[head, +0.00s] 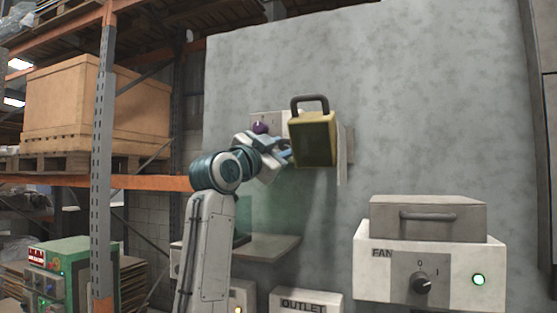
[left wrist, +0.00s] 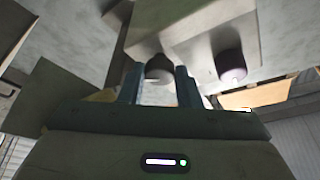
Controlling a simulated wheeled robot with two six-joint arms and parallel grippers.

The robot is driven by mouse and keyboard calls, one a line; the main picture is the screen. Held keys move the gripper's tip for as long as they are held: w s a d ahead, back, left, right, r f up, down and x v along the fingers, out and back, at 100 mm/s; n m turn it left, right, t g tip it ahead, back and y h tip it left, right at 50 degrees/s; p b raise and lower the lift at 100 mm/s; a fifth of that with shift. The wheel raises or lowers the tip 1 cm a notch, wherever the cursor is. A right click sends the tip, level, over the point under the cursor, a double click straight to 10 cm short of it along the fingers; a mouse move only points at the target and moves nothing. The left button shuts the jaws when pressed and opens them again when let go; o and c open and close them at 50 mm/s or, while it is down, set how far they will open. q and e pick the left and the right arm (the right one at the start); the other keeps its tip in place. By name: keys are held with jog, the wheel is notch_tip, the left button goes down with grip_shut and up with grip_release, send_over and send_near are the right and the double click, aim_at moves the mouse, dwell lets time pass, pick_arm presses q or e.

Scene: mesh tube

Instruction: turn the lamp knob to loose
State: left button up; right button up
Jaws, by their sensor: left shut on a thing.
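My left gripper (head: 284,152) reaches to a pale panel (head: 270,118) on the grey wall. In the left wrist view its two blue fingers (left wrist: 159,82) stand on either side of a dark rounded knob (left wrist: 159,67) and are shut on it. A purple knob (left wrist: 231,66) sits to the right of the fingers, apart from them; it also shows in the head view (head: 260,127). No label or pointer can be read on the dark knob. A yellow box with a dark handle (head: 312,140) stands just right of the gripper and hides part of the panel. My right gripper is not in view.
A white FAN box (head: 430,262) with a dark dial (head: 421,283) and green light stands at lower right, a grey case (head: 428,218) on top. An OUTLET box (head: 306,303) is at the bottom. The upper wall is clear.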

pick_arm(q)
jog(key=shift+d+f+n, duration=0.1)
jog(key=shift+n, duration=0.5)
jog(key=o, duration=1)
jog(key=shift+s, duration=0.1)
jog(key=shift+b+v, duration=3.45)
jog(key=shift+v, duration=1.9)
jog(key=shift+f, duration=0.1)
